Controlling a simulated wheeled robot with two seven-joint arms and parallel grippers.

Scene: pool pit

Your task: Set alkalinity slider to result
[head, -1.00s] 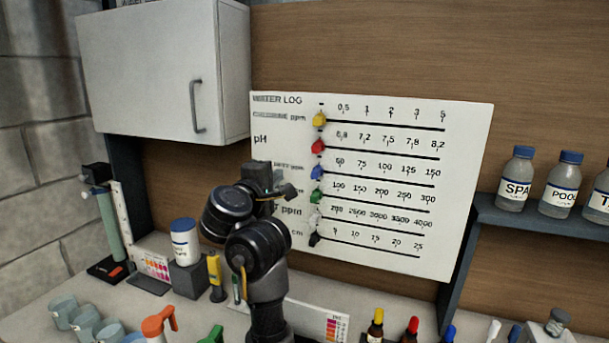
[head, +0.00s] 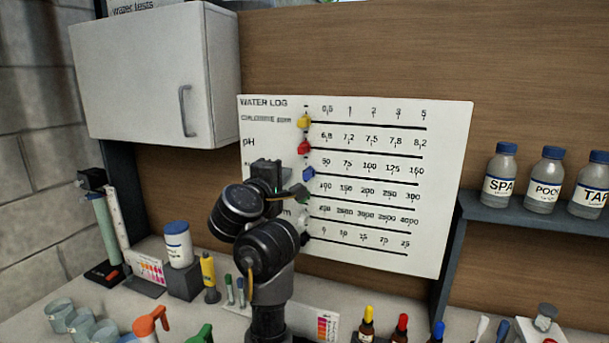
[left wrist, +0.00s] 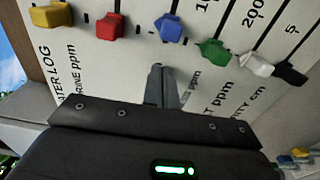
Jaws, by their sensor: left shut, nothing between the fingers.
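The white water log board (head: 440,190) hangs on the wall, with slider knobs at the left ends of its black lines. From the top they are yellow (head: 304,121), red (head: 304,147), blue (head: 308,173) and green (head: 302,197); white (left wrist: 256,64) and black (left wrist: 290,74) show in the left wrist view. The blue knob (left wrist: 168,27) is on the 50 to 150 line. My left gripper (head: 298,190) is shut and empty, just below left of blue. In the left wrist view its fingers (left wrist: 160,88) point at the label area, apart from the knobs. My arm hides some labels.
A white cabinet (head: 150,75) is at upper left. Bottles stand on a shelf (head: 520,222) at right. The counter below holds a white tub (head: 178,245), a yellow meter (head: 209,277), cups (head: 60,315) and dropper bottles (head: 401,328). The board's right part is unobstructed.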

